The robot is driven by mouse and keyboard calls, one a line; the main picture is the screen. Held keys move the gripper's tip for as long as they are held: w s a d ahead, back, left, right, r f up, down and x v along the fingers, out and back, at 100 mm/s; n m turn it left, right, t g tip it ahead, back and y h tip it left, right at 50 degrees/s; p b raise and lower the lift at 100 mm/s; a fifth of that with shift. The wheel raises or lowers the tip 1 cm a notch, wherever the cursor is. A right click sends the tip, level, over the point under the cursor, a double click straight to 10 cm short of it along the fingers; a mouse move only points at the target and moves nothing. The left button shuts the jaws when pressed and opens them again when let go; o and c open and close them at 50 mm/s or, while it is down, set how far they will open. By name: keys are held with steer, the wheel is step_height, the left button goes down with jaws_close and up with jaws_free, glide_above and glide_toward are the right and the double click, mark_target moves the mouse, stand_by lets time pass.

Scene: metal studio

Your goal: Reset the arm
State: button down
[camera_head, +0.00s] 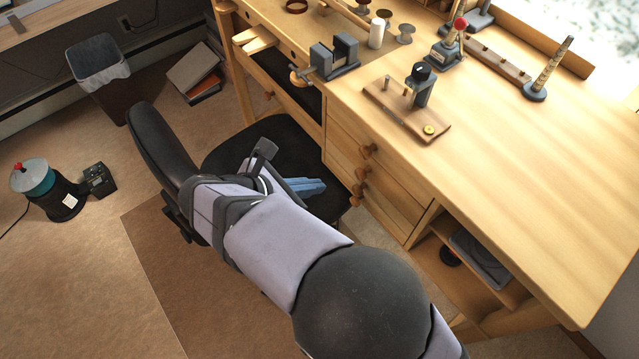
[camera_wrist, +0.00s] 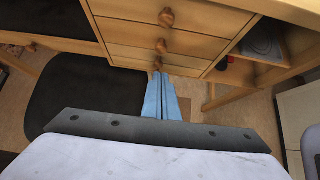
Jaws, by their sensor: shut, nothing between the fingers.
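My gripper (camera_head: 316,187) has blue fingers and sits over the black chair seat in the head view, left of the bench drawers. In the wrist view my gripper (camera_wrist: 160,78) has its two blue fingers side by side, shut and empty. They point toward the wooden drawers (camera_wrist: 180,45) and their round knobs, and overlap the lowest knob in the picture; I cannot tell the gap. My arm reaches in from the bottom of the head view and hides part of the chair and floor.
The wooden bench (camera_head: 520,170) fills the right, with a vise (camera_head: 335,55) and a small tool on a wooden board (camera_head: 408,112). The black chair (camera_head: 155,140) stands close to my arm.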

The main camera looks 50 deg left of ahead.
steer(key=w+d+m+g+h+p, duration=0.25)
steer(key=w+d+m, duration=0.35)
steer(key=d, duration=0.3)
steer(key=w+d+m+g+h+p, duration=0.2)
steer(key=w+d+m+g, duration=0.3)
steer(key=d, duration=0.5)
steer(key=d+r+m+g+y+p, duration=0.1)
steer(key=d+r+m+y, duration=0.1)
steer(key=d+m, duration=1)
steer(key=d+r+m+g+y+p, duration=0.1)
steer(key=d+r+m+y+p, duration=0.1)
steer(key=d+m, duration=1.1)
steer(key=d+r, duration=0.1)
steer(key=d, duration=0.2)
steer(key=shift+w, duration=0.2)
